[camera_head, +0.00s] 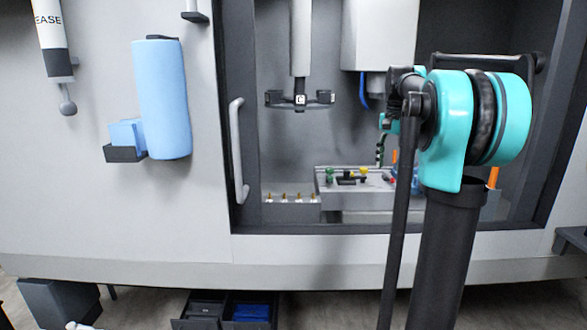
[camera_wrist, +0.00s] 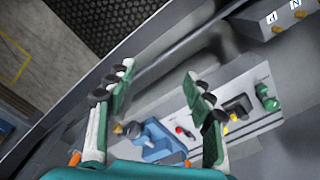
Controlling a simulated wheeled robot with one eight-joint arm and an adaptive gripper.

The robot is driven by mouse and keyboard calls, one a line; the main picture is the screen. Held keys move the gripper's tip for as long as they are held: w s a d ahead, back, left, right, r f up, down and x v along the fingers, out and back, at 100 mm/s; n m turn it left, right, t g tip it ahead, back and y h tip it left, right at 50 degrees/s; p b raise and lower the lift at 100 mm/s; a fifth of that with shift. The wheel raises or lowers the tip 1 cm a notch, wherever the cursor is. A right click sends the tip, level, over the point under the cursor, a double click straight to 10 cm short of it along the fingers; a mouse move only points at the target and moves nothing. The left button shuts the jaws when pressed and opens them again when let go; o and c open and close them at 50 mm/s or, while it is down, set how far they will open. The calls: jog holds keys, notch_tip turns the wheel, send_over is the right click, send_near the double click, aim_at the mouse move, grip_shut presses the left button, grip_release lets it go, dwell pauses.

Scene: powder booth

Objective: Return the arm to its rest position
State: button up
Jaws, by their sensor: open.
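My arm (camera_head: 455,130), with teal and black joints, reaches into the open booth at the right of the head view. My gripper (camera_wrist: 160,78) is open in the wrist view, its two green-and-white fingers with dark pads spread apart. Nothing is held between them. Beyond and below the fingers is a light grey panel (camera_wrist: 240,130) with a green knob (camera_wrist: 266,97), a yellow-and-black part, a small red part and a blue piece (camera_wrist: 160,143). In the head view the gripper is mostly hidden behind my arm's joint.
The booth's frame and handle (camera_head: 238,150) stand left of my arm. A hanging dark bracket (camera_head: 300,99) and a white box (camera_head: 378,35) are overhead inside. A row of small brass-tipped pieces (camera_head: 290,198) sits on a ledge. A blue roll (camera_head: 162,98) hangs on the outer wall.

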jog(key=s+a+f+n+t, duration=0.1)
jog(key=s+a+f+n, duration=0.2)
jog(key=s+f, duration=0.6)
jog(key=s+a+f+n+t, duration=0.1)
jog(key=s+a+f+n, duration=0.2)
jog(key=s+f, duration=0.6)
jog(key=s+a+f+n+t, duration=0.2)
jog(key=s+a+f+n, duration=0.2)
jog(key=s+f, duration=0.5)
notch_tip(320, 180, down, 6)
jog(key=shift+s+a+r, duration=0.25)
jog(key=shift+s+a, duration=0.1)
jog(key=shift+a, duration=0.45)
jog(key=shift+c, duration=0.3)
